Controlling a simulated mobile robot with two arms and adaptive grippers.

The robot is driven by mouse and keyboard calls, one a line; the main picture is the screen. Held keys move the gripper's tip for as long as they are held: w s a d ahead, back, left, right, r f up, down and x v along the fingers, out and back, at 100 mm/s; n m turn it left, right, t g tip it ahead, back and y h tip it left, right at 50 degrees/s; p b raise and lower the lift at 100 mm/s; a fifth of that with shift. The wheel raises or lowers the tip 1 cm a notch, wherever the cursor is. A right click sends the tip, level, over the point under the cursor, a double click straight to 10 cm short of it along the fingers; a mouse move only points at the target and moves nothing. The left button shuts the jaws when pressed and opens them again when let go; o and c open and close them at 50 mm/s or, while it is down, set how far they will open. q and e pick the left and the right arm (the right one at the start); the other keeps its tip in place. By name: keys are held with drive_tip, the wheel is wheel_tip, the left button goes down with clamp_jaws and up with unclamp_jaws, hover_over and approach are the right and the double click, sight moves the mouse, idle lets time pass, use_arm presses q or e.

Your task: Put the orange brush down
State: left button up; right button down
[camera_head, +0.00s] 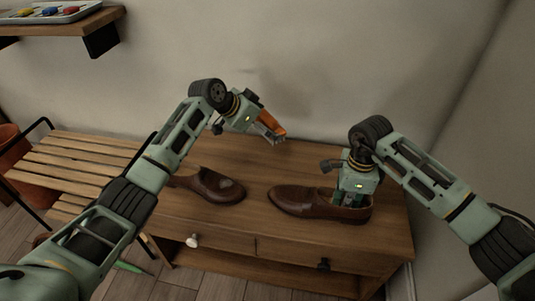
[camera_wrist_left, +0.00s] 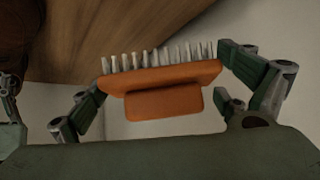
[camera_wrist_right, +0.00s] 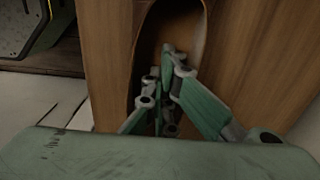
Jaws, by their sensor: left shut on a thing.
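The orange brush (camera_head: 271,122) is held in my left gripper (camera_head: 268,132), raised above the back of the wooden bench top (camera_head: 255,178). In the left wrist view the orange brush (camera_wrist_left: 165,88) sits between the two fingers, its pale bristles toward the top of the picture. My right gripper (camera_head: 350,198) is down at the opening of the right brown shoe (camera_head: 300,202). In the right wrist view its fingers (camera_wrist_right: 165,75) look close together, but their tips are partly hidden. I cannot tell whether they hold the shoe.
Another brown shoe (camera_head: 217,187) lies on the bench left of the first, partly behind my left arm. A slatted bench (camera_head: 75,160) adjoins on the left. A wall shelf (camera_head: 60,25) with a tray is at top left. The bench's front strip is clear.

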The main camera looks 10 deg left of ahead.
use_arm(q)
drive_tip(key=f, duration=0.5)
drive_tip(key=shift+w+a+f, duration=0.2)
drive_tip(key=shift+w+f, duration=0.05)
drive_tip(key=shift+f, duration=2.2)
drive_tip(key=shift+f, duration=0.15)
drive_tip(key=o, duration=1.1)
drive_tip(key=shift+s+a+r, duration=0.2)
drive_tip(key=shift+a+r, duration=0.05)
drive_tip(key=shift+r, duration=0.2)
drive_tip(key=v, duration=1.1)
drive_tip(key=shift+s, duration=0.15)
